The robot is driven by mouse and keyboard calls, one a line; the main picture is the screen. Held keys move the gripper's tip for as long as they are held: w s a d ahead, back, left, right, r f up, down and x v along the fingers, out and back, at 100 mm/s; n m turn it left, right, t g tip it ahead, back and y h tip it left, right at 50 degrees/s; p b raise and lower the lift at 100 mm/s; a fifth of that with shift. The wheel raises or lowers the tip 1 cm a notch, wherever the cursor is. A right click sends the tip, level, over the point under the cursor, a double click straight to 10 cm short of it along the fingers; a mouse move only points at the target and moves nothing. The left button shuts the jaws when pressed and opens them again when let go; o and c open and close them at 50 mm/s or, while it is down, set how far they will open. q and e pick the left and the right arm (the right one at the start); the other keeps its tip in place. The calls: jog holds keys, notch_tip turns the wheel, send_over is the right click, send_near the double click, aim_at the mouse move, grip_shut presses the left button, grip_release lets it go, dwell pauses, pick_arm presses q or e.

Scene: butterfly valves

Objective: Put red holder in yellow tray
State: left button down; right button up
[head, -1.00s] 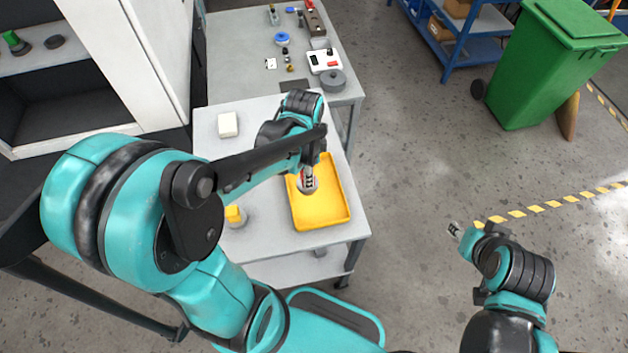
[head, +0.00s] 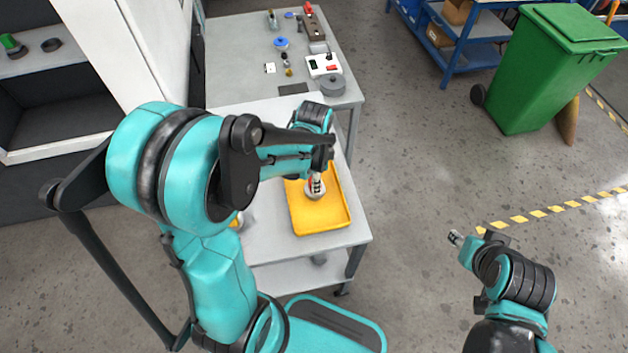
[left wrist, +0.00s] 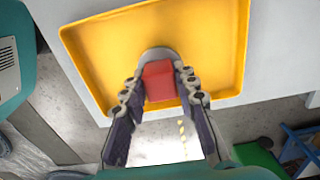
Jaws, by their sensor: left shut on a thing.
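The red holder (left wrist: 158,80) is a red block with a round grey base, held between the fingers of my left gripper (left wrist: 158,92) in the left wrist view. In the head view, my left gripper (head: 317,181) points down over the yellow tray (head: 325,226), and the holder's grey base (head: 314,194) shows within the tray's outline. I cannot tell whether the base touches the tray floor. The tray also fills the top of the left wrist view (left wrist: 95,45). My right gripper (head: 455,238) hangs over open floor at the right; its jaws are too small to judge.
The tray lies on a light table (head: 268,255). A partly hidden yellow-topped item (head: 236,221) stands left of the tray behind my arm. A grey workbench (head: 240,75) with several small parts stands behind. A green bin (head: 545,75) stands at the right; the floor between is clear.

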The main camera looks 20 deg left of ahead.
pick_arm(q)
jog(key=shift+f, duration=0.15)
jog(key=c, duration=1.2)
grip_release()
jog(key=shift+r, duration=0.35)
notch_tip(320, 180, up, 11)
jog(key=p, duration=0.4)
jog(key=shift+s+d+r+n+t, duration=0.5)
jog(key=shift+s+r+n+t, duration=0.6)
jog(key=shift+n, duration=0.65)
jog(key=shift+s+d+r+n+t, duration=0.45)
jog(key=shift+s+r+n+t, duration=0.25)
jog(key=shift+s+n+t, duration=0.8)
jog(key=shift+s+d+r+n+t, duration=0.5)
jog(key=shift+s+r+n+t, duration=0.65)
jog(key=shift+n, duration=0.9)
jog(key=shift+s+f, duration=0.15)
jog(key=shift+f, duration=0.1)
